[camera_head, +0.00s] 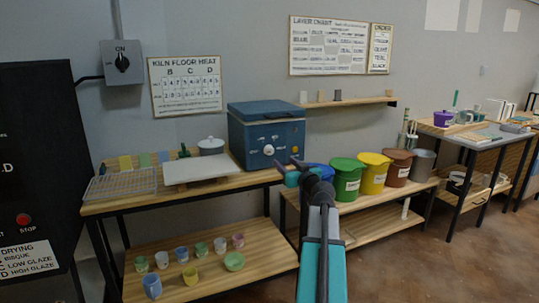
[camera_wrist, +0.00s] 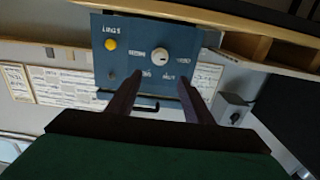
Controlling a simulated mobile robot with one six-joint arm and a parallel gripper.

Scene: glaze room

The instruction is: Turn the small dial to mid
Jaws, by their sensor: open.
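A blue box-shaped kiln (camera_head: 266,118) stands on the wooden bench. Its front panel bears a small round white dial (camera_head: 268,150), which also shows in the wrist view (camera_wrist: 157,48). Small labels surround the dial, too blurred to read surely, and I cannot tell its setting. A yellow button (camera_wrist: 110,44) sits on the same panel. My gripper (camera_head: 291,165) is in front of the panel's lower right in the head view. In the wrist view its open fingers (camera_wrist: 160,88) point towards the panel, with the dial beyond the gap between them. The fingers hold nothing and appear apart from the dial.
A white slab (camera_head: 195,168), a wire rack (camera_head: 121,184) and a lidded pot (camera_head: 210,146) share the bench. Coloured buckets (camera_head: 343,178) stand to the right. A switch box (camera_head: 122,62) hangs on the wall. Several cups stand on the lower shelf (camera_head: 215,287).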

